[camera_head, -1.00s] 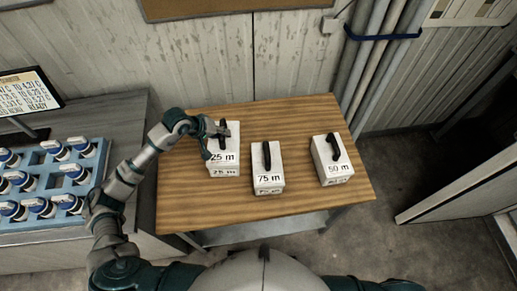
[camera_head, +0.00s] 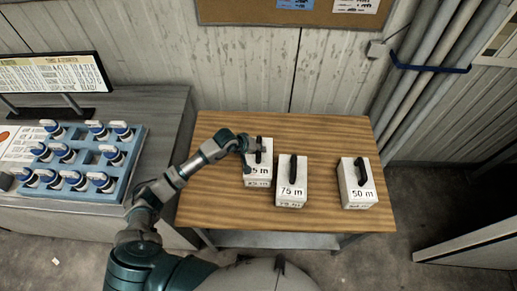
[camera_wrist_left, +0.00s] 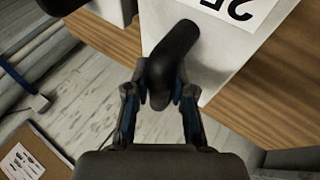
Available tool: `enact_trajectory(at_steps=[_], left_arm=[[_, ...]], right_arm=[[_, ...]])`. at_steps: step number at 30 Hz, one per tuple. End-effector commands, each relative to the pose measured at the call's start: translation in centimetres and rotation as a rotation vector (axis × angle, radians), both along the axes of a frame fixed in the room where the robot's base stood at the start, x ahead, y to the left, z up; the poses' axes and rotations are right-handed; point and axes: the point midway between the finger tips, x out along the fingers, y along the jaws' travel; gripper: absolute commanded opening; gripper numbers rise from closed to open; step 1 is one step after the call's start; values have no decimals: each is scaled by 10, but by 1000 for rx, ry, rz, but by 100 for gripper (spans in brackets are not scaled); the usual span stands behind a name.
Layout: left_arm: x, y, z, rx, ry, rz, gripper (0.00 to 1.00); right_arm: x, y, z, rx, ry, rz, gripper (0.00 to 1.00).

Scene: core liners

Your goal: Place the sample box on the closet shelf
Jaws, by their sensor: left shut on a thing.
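Three white sample boxes with black top handles stand on the wooden table (camera_head: 225,215). The left one, the 25 m box (camera_head: 258,176), has its label partly covered by my left gripper (camera_head: 255,148). The 75 m box (camera_head: 291,190) stands beside it and the 50 m box (camera_head: 358,194) stands further right. My left gripper is shut on the 25 m box's handle; in the left wrist view its fingers (camera_wrist_left: 160,95) sit on both sides of the black handle (camera_wrist_left: 172,55). The box appears to rest on the table. My right gripper is out of view.
Pipes (camera_head: 440,70) run up the wall at right. An open panel or door (camera_head: 470,245) stands at the lower right. Floor between it and the table is clear.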

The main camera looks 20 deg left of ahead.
Motion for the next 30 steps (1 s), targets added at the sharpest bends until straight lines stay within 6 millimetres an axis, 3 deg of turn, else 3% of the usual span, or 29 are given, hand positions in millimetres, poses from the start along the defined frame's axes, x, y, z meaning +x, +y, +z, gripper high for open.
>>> enact_trajectory(at_steps=[8,9,11,23,30], left_arm=[[2,0,1,-2,-7,0,0],[0,0,-1,1,-1,0,33],[0,0,0,1,-1,0,48],[-1,3,4,2,-3,0,48],[-23,22,40,5,-6,-2,48]], right_arm=[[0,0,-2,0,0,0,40],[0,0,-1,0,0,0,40],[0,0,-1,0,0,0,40],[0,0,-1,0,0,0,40],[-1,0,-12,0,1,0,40]])
